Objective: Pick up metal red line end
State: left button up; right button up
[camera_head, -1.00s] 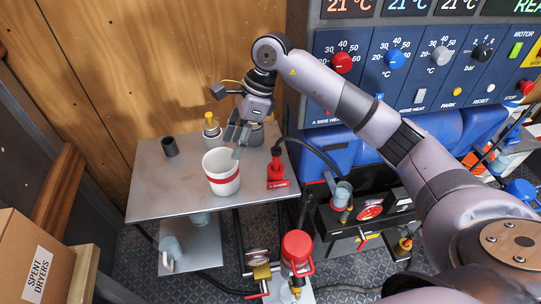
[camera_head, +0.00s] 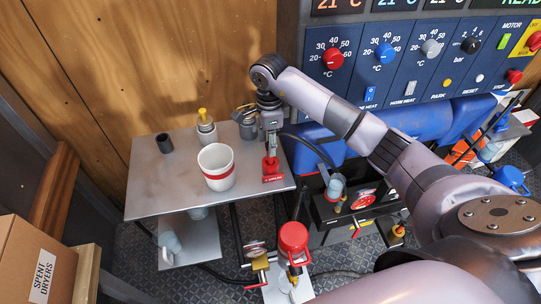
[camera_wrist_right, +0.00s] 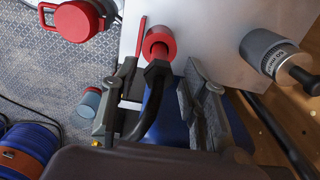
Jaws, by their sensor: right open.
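The red line end (camera_head: 270,166) stands on the right part of the grey metal table, with a red tag (camera_head: 273,179) at its foot. Its black hose runs off to the right. In the right wrist view, the red line end (camera_wrist_right: 158,44) shows beyond the fingers, with a dark fitting and hose coming toward the camera. My right gripper (camera_head: 271,145) is directly above it in the head view. In the wrist view my right gripper (camera_wrist_right: 153,100) is open, its fingers on either side of the hose. Whether they touch it cannot be told. My left gripper is out of view.
A white cup with a red band (camera_head: 216,168), a yellow-topped container (camera_head: 206,130), a grey canister (camera_head: 246,124) and a dark cylinder (camera_head: 164,143) stand on the table (camera_head: 150,190). The control panel (camera_head: 410,65) and blue drums (camera_head: 400,125) are behind right.

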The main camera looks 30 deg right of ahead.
aim_at(270, 159)
jog(key=shift+f+p, duration=0.45)
jog(key=shift+f, duration=0.2)
notch_tip(270, 159, down, 4)
jog(key=shift+s+d+r+p, duration=0.15)
jog(key=shift+r+p, duration=0.1)
jog(key=shift+p, duration=0.45)
jog(key=shift+f, duration=0.4)
jog(key=shift+c, duration=0.2)
grip_shut()
